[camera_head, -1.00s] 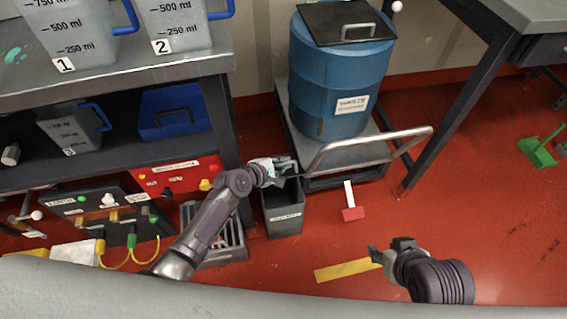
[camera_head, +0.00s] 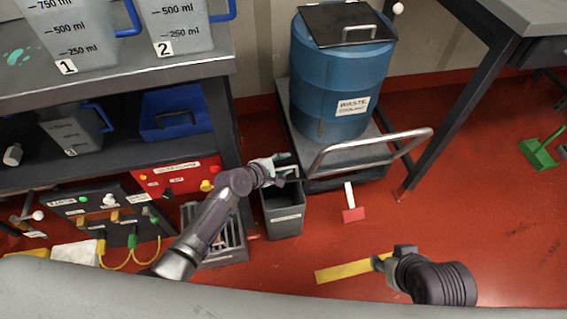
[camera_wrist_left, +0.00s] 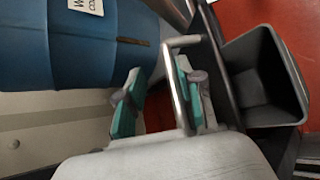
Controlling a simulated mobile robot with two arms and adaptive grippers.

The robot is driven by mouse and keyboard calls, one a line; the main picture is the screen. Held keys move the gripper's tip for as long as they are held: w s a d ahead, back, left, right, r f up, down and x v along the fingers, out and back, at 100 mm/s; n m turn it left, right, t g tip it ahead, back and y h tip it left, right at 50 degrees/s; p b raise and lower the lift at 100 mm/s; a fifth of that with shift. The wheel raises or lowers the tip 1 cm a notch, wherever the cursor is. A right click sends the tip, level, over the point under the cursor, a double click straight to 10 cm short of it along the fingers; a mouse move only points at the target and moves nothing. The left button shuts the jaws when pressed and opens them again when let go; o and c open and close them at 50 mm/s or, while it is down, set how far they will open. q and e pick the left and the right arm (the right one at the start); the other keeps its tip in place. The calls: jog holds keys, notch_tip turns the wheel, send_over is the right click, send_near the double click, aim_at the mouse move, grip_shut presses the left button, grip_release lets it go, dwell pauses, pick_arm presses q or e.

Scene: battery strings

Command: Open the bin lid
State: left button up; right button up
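The blue waste barrel (camera_head: 338,75) has a black square lid (camera_head: 340,22) with a silver handle (camera_head: 358,34); this lid lies flat on top. A small grey bin (camera_head: 285,218) stands on the floor with its top uncovered; it also shows in the left wrist view (camera_wrist_left: 262,75). My left gripper (camera_head: 283,168) is above this bin, left of the cart handle. In the left wrist view its teal fingers (camera_wrist_left: 160,100) are apart, with a metal bar (camera_wrist_left: 178,85) appearing between them, closer to one finger. My right gripper (camera_head: 388,258) is low over the floor, far from both; its fingers are unclear.
The barrel stands on a cart with a metal push handle (camera_head: 365,150). A shelf unit (camera_head: 120,80) with jugs fills the left. A table leg (camera_head: 455,110) stands at right. A red-headed tool (camera_head: 351,205), yellow tape (camera_head: 345,270) and a green dustpan (camera_head: 540,152) are on the floor.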

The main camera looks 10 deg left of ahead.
pick_arm(q)
jog(key=shift+r, duration=0.1)
notch_tip(320, 180, up, 10)
dwell(0.4)
dwell(0.5)
